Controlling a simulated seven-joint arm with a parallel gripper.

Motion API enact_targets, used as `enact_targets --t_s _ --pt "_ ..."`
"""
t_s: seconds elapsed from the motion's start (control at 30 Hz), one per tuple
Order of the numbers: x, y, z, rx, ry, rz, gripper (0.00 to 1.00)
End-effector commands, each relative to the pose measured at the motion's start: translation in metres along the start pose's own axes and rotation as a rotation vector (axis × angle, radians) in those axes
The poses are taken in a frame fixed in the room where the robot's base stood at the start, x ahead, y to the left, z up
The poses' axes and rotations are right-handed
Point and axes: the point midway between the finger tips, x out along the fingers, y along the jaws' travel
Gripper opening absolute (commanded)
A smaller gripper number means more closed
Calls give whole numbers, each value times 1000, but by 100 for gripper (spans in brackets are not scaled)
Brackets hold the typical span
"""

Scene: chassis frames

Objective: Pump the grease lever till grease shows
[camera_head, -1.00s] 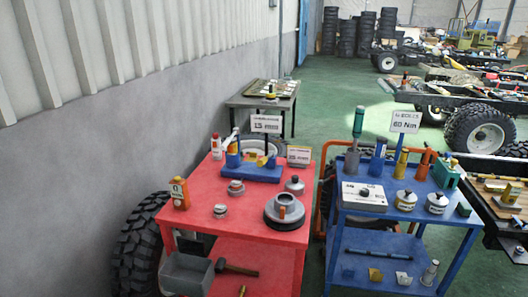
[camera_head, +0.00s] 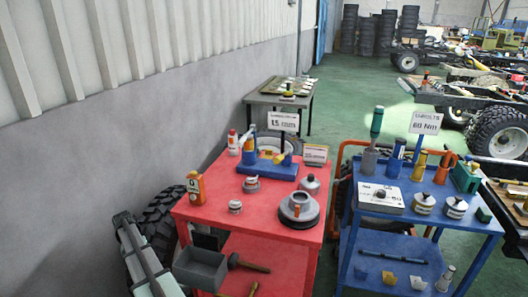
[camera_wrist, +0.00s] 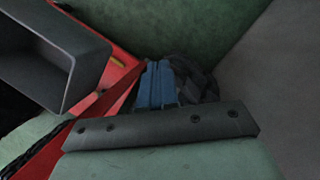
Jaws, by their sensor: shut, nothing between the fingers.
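A blue base with upright blue, dark and yellow parts (camera_head: 267,168) stands at the back of the red cart top. I cannot tell for sure which part, if any, is the grease lever, and I see no grease. My arm shows at the lower left of the head view, left of the red cart and away from that base. In the wrist view my gripper (camera_wrist: 159,70) has its two blue fingers together, with nothing seen between them. The red cart's edge and a tyre lie beyond the fingers.
A grey bin (camera_head: 201,267) hangs at the red cart's (camera_head: 230,222) front left, close to my arm; it also shows in the wrist view (camera_wrist: 75,75). An orange-white bottle (camera_head: 195,188) stands at the cart's left edge. A blue cart (camera_head: 372,228) stands to the right.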

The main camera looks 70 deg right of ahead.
Motion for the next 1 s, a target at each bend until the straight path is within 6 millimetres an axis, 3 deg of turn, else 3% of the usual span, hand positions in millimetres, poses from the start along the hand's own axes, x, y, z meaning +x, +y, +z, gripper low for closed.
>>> enact_targets --t_s 0.03,0.2,0.5,0.73,1.0 --pt "-19 13 -16 26 10 -6 0" --pt "-72 55 -46 104 32 -22 0" --pt "-171 142 -85 244 71 -48 0" --pt "-248 219 -99 352 102 -69 0" --pt "-327 321 -89 469 142 -99 0"
